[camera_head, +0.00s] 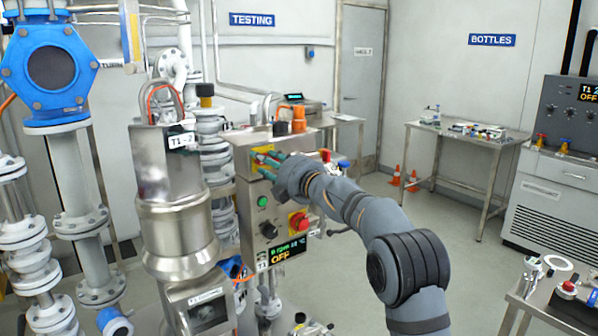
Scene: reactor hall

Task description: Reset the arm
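My arm (405,262) reaches from the lower right up to the left, its links grey with orange-brown bands. My gripper (264,164) is at its end, in front of the upper part of a beige control box (247,225). Its teal fingers show a gap between them, and I see nothing held in it. Whether the fingertips touch the box cannot be told from this view. The gripper and wrist hide part of the box's upper face. Below them are a green button (262,201), a black knob (269,230), a red emergency button (299,221) and a display (287,251) reading OFF.
A steel vessel (178,225) labelled T1 stands close left of the box, with blue-flanged piping (52,68) beyond. A bench (545,306) is at lower right. Open floor lies between.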

